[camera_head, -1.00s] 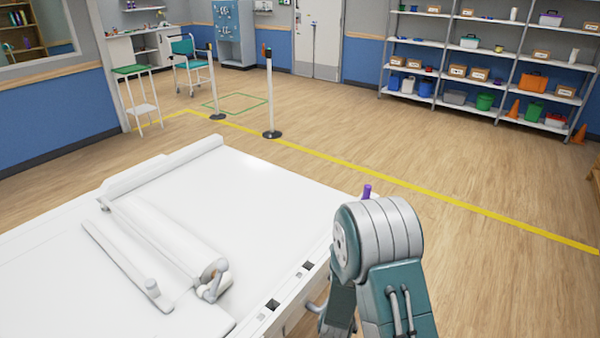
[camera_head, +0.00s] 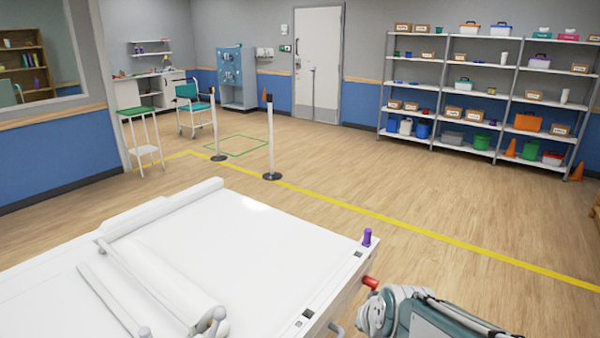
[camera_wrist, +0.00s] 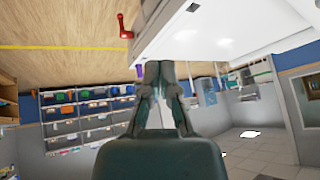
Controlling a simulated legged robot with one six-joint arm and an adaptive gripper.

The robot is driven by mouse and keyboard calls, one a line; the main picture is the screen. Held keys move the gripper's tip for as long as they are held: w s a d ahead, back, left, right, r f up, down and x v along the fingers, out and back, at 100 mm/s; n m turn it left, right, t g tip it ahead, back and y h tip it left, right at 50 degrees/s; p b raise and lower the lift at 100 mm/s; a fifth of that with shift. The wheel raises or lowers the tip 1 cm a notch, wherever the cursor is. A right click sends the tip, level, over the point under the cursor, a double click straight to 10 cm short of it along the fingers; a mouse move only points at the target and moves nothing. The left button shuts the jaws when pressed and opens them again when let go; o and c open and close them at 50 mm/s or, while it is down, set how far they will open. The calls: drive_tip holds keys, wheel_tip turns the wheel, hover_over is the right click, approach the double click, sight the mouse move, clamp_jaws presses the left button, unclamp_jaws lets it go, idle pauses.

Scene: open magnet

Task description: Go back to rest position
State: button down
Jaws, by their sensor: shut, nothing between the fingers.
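My gripper (camera_wrist: 158,68) shows in the wrist view with its two fingers together and nothing between them. That view is turned over, with the floor at the top. The fingertips appear close to the white table's edge in the picture, but I cannot tell whether they touch it. In the head view my arm is folded low at the lower right, beside the table's right edge, and the fingers are hidden.
The white table (camera_head: 270,250) fills the lower left. A purple peg (camera_head: 367,237) stands on its right corner, and a red handle (camera_head: 370,282) juts out near my arm. Posts (camera_head: 270,140) and shelves (camera_head: 455,100) stand beyond open wooden floor.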

drive_tip(key=s+d+r, duration=0.2)
drive_tip(key=s+r, duration=0.1)
drive_tip(key=s, duration=0.4)
drive_tip(key=s+d+r+n+g+h, duration=0.1)
drive_tip(key=s+r, duration=0.1)
drive_tip(key=s, duration=0.5)
drive_tip(key=shift+s+d+r, duration=0.35)
drive_tip(key=shift+s+r, duration=0.05)
